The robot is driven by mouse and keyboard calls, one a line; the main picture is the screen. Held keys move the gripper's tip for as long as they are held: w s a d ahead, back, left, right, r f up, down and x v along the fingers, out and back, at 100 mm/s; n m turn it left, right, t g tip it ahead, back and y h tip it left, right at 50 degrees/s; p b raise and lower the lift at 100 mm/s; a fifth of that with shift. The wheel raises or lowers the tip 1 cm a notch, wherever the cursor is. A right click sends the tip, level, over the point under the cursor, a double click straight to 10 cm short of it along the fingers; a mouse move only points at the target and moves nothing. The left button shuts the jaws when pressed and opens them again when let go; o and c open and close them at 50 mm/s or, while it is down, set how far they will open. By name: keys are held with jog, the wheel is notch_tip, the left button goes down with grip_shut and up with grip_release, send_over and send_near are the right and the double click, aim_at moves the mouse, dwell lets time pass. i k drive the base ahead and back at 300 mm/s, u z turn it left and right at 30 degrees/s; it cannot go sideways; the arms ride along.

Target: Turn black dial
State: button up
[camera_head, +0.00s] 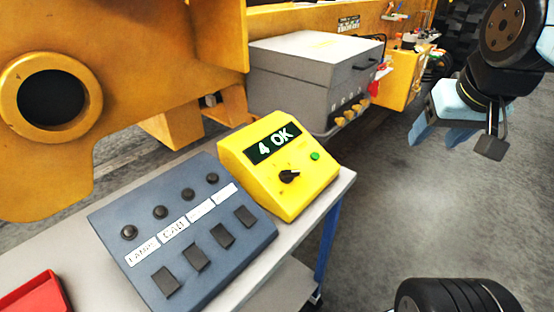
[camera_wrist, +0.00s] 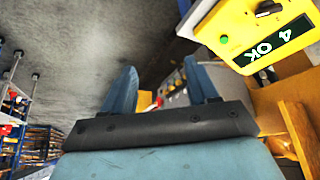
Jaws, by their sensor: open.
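The black dial (camera_head: 289,176) sits on the sloped front of a yellow box (camera_head: 301,199), left of a green button (camera_head: 315,155) and below a display (camera_head: 273,144) reading "4 OK". My gripper (camera_head: 447,145) hangs at the upper right, over the floor, well to the right of the yellow box and apart from it. In the wrist view my gripper (camera_wrist: 160,88) shows two blue fingers spread apart with nothing between them. The yellow box (camera_wrist: 238,22) is at the upper right there, with the dial (camera_wrist: 268,8) near the top edge.
A blue-grey panel (camera_head: 222,268) with several knobs and switches lies left of the yellow box on the grey table (camera_head: 93,267). A red tray (camera_head: 33,296) is at the lower left. A grey box (camera_head: 300,78) stands behind. Open floor lies right of the table.

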aim_at(286, 175)
jog(key=u, duration=0.95)
jog(key=k, duration=1.6)
jog(key=z, duration=0.8)
jog(key=i, duration=1)
